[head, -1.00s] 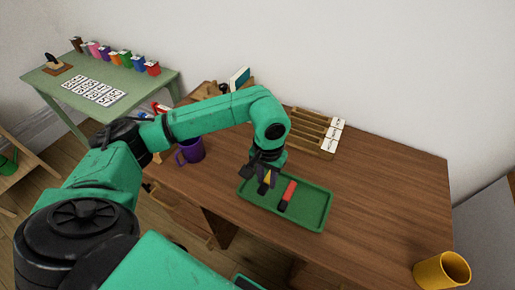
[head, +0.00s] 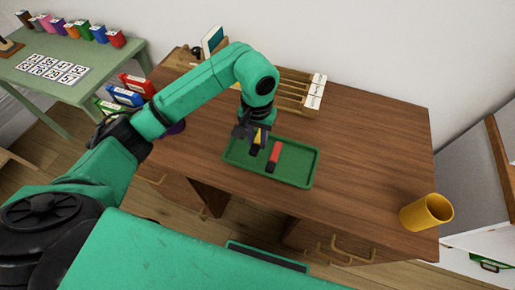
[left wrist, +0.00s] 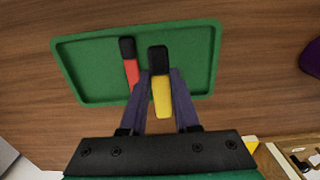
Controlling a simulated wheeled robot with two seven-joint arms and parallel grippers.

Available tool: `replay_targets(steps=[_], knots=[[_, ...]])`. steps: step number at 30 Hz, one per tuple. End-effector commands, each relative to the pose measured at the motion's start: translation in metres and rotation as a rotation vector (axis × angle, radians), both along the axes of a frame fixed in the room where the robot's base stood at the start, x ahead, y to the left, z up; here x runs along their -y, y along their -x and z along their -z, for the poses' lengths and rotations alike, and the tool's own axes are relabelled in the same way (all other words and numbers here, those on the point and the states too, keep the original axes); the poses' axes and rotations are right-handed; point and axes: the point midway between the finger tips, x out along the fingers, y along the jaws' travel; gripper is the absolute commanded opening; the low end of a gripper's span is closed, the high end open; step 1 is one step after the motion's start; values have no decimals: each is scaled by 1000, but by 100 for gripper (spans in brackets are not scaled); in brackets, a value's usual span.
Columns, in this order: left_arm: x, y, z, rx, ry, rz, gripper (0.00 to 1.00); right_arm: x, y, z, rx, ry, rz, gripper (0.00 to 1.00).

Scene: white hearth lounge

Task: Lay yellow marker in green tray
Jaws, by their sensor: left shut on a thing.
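The green tray (head: 300,181) lies on the brown wooden desk. The yellow marker (left wrist: 162,98) has a black cap and is between the fingers of my left gripper (left wrist: 161,82), which is shut on it. In the left wrist view the marker is over the tray; I cannot tell whether it touches the tray floor. In the head view my left gripper (head: 254,137) is at the tray's left part, with the marker (head: 257,143) partly hidden by it. A red marker (head: 274,154) with a black cap lies in the tray just right of the yellow one. My right gripper is not in view.
A wooden rack with white labels (head: 316,92) is behind the tray. A purple mug (head: 176,127) is mostly hidden behind my left arm.

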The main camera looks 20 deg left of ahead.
Motion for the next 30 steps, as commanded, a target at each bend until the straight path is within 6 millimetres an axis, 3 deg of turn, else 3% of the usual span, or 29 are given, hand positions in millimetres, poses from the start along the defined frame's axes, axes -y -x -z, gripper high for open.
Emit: replay_targets(steps=[11,21,22,24,30], knots=[[0,0,56,-2,2,-1,0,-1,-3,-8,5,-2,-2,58],[0,0,62,1,0,0,0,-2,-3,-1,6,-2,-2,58],[0,0,60,1,0,0,41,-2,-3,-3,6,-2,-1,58],[0,0,60,1,0,0,60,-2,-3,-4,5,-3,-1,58],[0,0,60,1,1,0,60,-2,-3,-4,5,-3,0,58]])
